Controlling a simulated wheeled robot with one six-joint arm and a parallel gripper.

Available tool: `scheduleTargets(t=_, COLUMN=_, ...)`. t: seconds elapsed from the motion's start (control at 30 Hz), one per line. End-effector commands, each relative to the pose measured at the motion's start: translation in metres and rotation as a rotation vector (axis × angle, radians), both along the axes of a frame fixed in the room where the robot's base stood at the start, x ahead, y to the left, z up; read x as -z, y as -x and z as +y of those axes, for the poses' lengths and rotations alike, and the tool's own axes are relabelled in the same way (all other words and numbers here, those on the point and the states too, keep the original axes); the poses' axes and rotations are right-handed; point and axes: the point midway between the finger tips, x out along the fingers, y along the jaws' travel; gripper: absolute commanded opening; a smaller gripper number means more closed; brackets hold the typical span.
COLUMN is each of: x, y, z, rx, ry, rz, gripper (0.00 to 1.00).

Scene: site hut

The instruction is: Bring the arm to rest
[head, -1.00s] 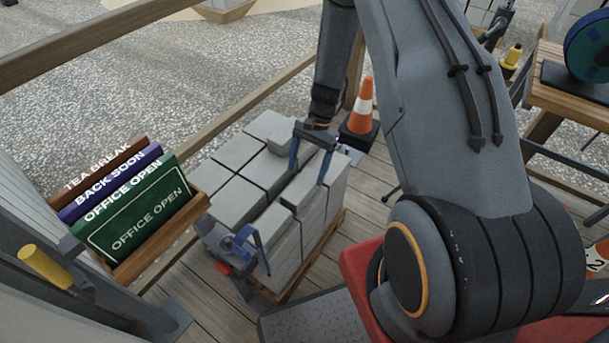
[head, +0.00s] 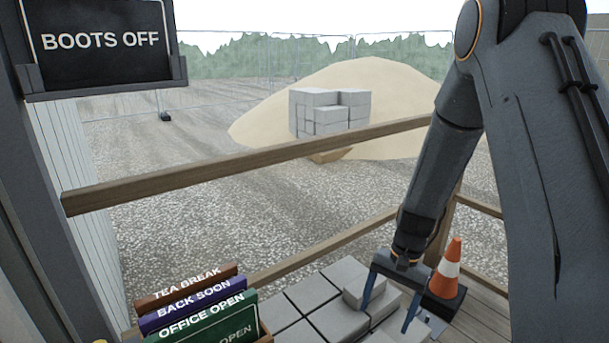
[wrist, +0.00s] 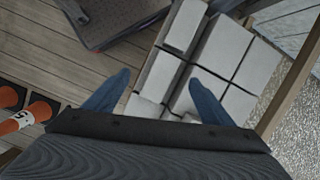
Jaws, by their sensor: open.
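My gripper (head: 386,305) hangs from my arm at the lower right of the head view, pointing down over a stack of grey blocks (head: 288,312). Its two blue fingers are spread apart with nothing between them. In the wrist view the fingers of my gripper (wrist: 156,95) are also apart. The block stack (wrist: 236,52) lies beyond and below them there. I cannot tell how far the fingertips are above the blocks.
A wooden rail (head: 250,163) runs behind. Signs (head: 200,318) stand in a holder at the lower left; a BOOTS OFF sign (head: 100,42) hangs above. A sand heap (head: 400,90) lies outside.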

Motion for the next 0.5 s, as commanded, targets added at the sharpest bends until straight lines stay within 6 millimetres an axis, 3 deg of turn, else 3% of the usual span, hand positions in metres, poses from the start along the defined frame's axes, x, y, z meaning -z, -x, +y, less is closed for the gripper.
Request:
scheduleTargets(t=0.03, x=-0.02, y=0.008, z=0.003, rx=-0.045, ry=0.008, rz=-0.022, gripper=0.76)
scheduleTargets(t=0.2, x=-0.071, y=0.04, z=0.008, rx=-0.196, ry=0.039, rz=-0.084, gripper=0.76)
scheduleTargets(t=0.5, x=-0.138, y=0.11, z=0.014, rx=-0.458, ry=0.097, rz=-0.184, gripper=0.76)
